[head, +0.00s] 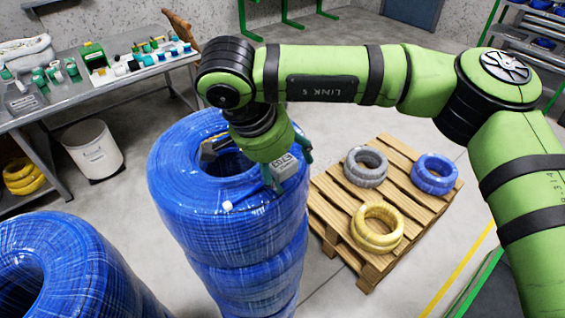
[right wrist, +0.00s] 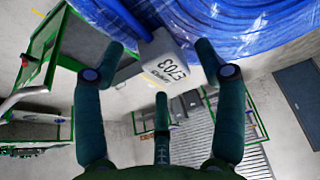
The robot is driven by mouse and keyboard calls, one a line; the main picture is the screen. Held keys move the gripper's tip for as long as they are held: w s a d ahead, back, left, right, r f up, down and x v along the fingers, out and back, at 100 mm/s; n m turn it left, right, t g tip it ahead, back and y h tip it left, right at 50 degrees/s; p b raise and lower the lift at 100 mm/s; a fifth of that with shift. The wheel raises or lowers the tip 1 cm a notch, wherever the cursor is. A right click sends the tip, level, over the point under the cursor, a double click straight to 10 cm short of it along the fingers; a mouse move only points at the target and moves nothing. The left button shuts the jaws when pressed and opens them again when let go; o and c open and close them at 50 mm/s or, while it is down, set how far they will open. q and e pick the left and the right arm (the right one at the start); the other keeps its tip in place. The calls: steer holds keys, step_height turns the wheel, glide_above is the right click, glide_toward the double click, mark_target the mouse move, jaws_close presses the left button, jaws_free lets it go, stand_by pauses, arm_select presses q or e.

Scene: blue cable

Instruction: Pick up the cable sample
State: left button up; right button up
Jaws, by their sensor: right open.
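A large stack of shrink-wrapped blue cable coils (head: 205,190) stands in the middle of the head view. A pale grey block with dark lettering, likely a tag on the cable sample, is at the coil's right side (head: 284,168) and shows closer in the right wrist view (right wrist: 172,62). A blue cable length (right wrist: 127,18) runs beside it. My right gripper (head: 288,173) is open, its fingers spread about the block; two fingers flank it in the right wrist view (right wrist: 160,55). I cannot tell whether any finger touches it. My left gripper is not in view.
A wooden pallet (head: 325,217) with grey, blue and yellow coils stands right of the stack. Another blue coil stack (head: 95,260) is at lower left. A bench (head: 120,80) with small parts and a white bucket (head: 92,149) are at left. Floor between is open.

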steer(key=c, duration=1.3)
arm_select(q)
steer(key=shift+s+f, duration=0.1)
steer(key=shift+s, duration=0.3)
